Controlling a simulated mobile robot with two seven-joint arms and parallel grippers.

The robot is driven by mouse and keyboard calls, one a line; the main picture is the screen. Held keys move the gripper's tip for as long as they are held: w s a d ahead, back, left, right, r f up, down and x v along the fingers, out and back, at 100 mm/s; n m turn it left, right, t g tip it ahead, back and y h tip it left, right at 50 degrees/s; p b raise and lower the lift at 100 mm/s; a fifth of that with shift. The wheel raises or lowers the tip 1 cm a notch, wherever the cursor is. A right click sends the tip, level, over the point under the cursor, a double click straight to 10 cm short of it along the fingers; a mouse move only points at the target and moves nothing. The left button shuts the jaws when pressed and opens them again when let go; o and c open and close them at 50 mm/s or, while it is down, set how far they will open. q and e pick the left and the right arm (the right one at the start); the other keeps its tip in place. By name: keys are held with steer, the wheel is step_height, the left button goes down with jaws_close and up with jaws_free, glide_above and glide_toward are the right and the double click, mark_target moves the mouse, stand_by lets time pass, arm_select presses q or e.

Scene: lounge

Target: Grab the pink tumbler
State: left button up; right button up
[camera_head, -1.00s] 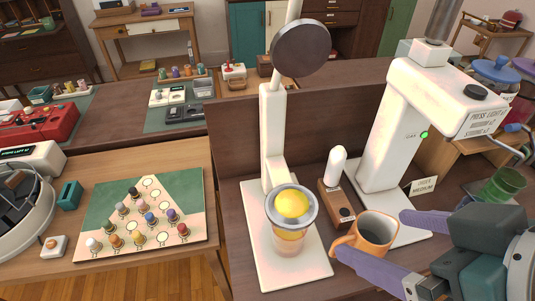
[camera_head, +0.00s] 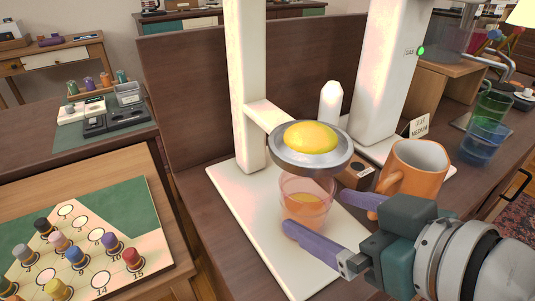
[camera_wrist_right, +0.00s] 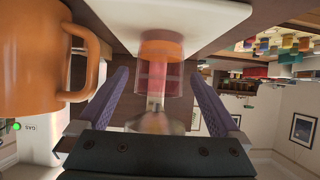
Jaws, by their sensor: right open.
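The pink tumbler (camera_head: 308,207) is a clear pinkish glass with orange liquid low in it. It stands upright on the juicer's white base plate (camera_head: 236,180), under a grey metal dish (camera_head: 285,158) holding a yellow dome. In the right wrist view the tumbler (camera_wrist_right: 158,78) appears between the fingertips, with a gap at each side. My left gripper is out of view.
An orange mug (camera_head: 413,170) stands right beside my right gripper, its handle towards the tumbler. The juicer's white column (camera_head: 246,80) rises behind.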

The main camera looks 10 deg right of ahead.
steer(key=b+x, duration=0.1)
steer(key=x, duration=0.4)
steer(key=shift+f+b, duration=0.35)
steer(key=shift+f, duration=0.15)
steer(key=shift+w+f, duration=0.1)
steer(key=shift+w, duration=0.1)
steer(key=shift+c, duration=0.4)
steer(key=c, duration=1.4)
steer(key=shift+r, duration=0.2)
